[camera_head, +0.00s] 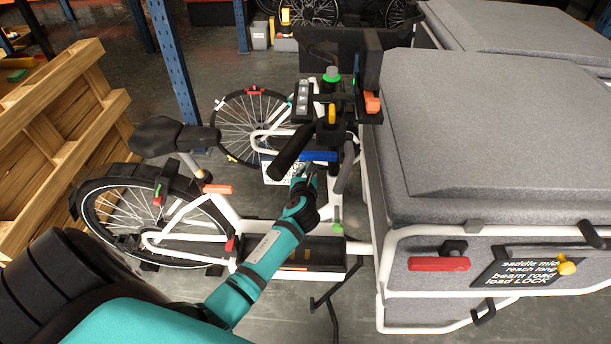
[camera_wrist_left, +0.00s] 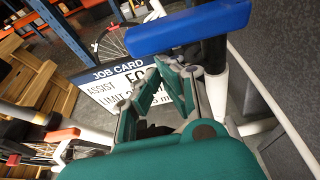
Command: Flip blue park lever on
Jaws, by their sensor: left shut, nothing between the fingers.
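The blue park lever (camera_head: 320,156) is a short, thick blue bar low on the front of the bike, below the handlebar. In the left wrist view the blue lever (camera_wrist_left: 188,28) lies across the top, just beyond the fingers. My left gripper (camera_head: 307,172) reaches up to just below the lever. In the left wrist view my left gripper (camera_wrist_left: 168,66) is shut and empty, with its tips close under the bar. I cannot tell whether they touch it. My right gripper is not in view.
A white job card (camera_wrist_left: 125,84) hangs behind the fingers. The black handlebar grip (camera_head: 293,148) is close above my gripper. The grey cargo box (camera_head: 480,130) blocks the right side. The saddle (camera_head: 172,134) and a wooden pallet (camera_head: 60,150) are on the left.

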